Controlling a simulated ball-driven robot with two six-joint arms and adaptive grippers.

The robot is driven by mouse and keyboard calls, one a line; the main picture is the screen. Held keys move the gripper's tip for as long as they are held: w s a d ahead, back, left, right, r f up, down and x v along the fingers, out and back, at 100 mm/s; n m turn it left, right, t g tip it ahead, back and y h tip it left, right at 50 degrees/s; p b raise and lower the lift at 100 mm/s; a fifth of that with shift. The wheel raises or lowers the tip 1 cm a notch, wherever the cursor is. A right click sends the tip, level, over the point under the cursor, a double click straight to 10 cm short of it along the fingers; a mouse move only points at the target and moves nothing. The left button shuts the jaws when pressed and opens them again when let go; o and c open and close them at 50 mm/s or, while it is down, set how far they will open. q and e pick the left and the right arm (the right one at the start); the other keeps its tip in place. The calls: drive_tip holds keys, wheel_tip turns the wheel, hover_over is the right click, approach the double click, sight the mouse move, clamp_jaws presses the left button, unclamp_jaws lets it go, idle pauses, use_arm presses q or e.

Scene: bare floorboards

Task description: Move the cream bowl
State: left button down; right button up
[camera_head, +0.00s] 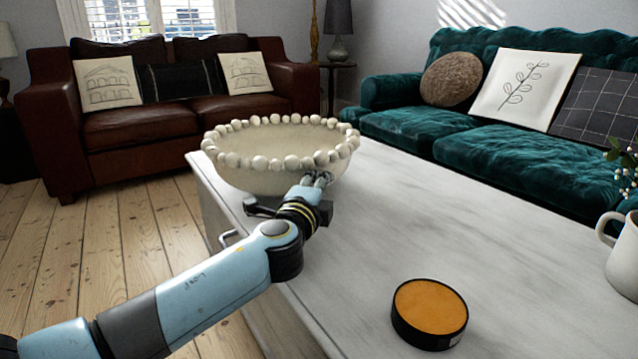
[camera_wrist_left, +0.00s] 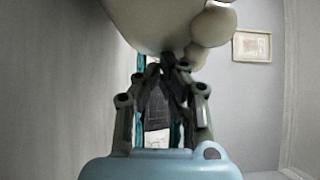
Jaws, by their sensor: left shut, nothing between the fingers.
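The cream bowl (camera_head: 262,178), with a beaded rim, stands upright near the far left end of the white table in the head view. My left gripper (camera_head: 318,179) is at the bowl's near right side, just below the rim. In the left wrist view the pale bowl (camera_wrist_left: 160,22) and its beads fill the top, above the fingertips of my left gripper (camera_wrist_left: 163,66). The fingers are shut with nothing between them. Whether the fingertips touch the bowl I cannot tell. My right gripper is not in view.
The white table (camera_head: 450,235) has clear room to the right of the bowl. A black round tin with an orange top (camera_head: 430,308) lies near the front. A white mug (camera_head: 622,258) stands at the right edge. A brown sofa (camera_head: 150,125) and teal sofa (camera_head: 500,140) stand behind.

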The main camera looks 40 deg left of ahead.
use_arm(q)
drive_tip(key=shift+w+a, duration=0.15)
drive_tip(key=shift+a, duration=0.15)
